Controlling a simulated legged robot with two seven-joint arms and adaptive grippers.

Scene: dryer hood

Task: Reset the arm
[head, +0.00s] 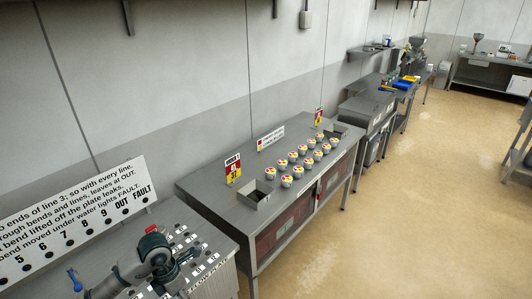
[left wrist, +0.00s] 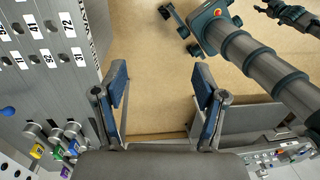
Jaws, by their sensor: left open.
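My left gripper (left wrist: 161,78) is open and empty in the left wrist view, its two blue-padded fingers apart over tan floor. In the head view my left arm (head: 155,250) is at the lower left, above a grey flow plate (head: 203,249) with number labels; its fingers are hard to make out there. The plate's labelled face (left wrist: 48,40) shows left of the fingers in the left wrist view. What looks like the end of my right arm (left wrist: 268,10) is at the top right of that view, too small to read its jaws.
Coloured fittings (left wrist: 55,140) stand at the plate's edge. A white sign (head: 75,220) stands behind the plate. Further benches line the wall. The floor (head: 400,200) is clear.

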